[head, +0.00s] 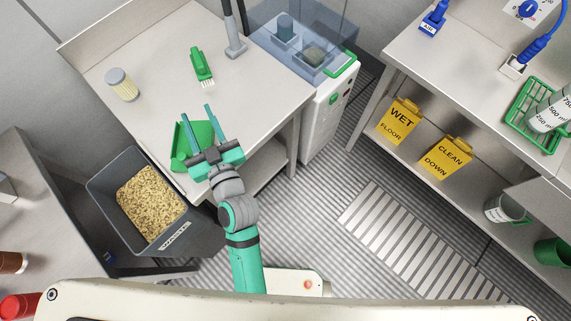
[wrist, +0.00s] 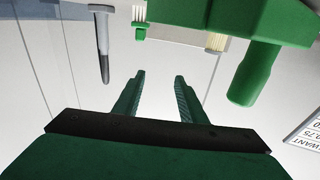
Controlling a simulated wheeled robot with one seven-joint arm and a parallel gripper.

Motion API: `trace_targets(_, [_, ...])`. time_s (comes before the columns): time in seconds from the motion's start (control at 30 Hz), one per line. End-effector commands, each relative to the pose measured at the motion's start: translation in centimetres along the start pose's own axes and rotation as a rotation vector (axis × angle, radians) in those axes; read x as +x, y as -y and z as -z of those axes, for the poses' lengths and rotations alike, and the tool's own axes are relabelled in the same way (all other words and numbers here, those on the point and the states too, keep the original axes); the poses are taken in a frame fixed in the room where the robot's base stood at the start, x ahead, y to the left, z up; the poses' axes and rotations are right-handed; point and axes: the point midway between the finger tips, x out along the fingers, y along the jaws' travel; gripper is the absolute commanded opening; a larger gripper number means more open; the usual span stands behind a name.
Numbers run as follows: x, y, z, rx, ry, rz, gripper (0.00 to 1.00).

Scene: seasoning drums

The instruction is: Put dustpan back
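The green dustpan (head: 181,148) lies on the grey table near its front corner, partly hidden by my gripper in the head view. In the wrist view the dustpan (wrist: 273,22) is at the upper right, its thick handle (wrist: 250,82) pointing down the picture. My gripper (head: 197,113) is over the table by the dustpan. Its fingers are apart with nothing between them in the wrist view (wrist: 160,76), and the handle is to the right of them. A green brush (head: 201,65) with pale bristles lies farther back on the table.
A jar with yellowish contents (head: 122,85) stands at the table's left. A grey post (head: 236,46) rises near the back right, beside a clear-covered machine (head: 322,85). A grey waste bin (head: 108,178) full of tan pieces stands at the table's front. Tabletop between jar and brush is clear.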

Motion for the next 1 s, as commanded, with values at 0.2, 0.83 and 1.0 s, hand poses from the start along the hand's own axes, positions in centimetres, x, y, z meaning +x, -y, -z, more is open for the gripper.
trace_targets(0.2, [-7.4, -4.1, -5.4, 0.086, 0.086, -0.206, 0.38])
trace_targets(0.83, [-29.7, -8.7, -9.5, 0.049, 0.241, -0.515, 0.38])
trace_targets(1.0, [-32.5, -8.7, -8.9, 0.027, 0.256, -0.521, 0.38])
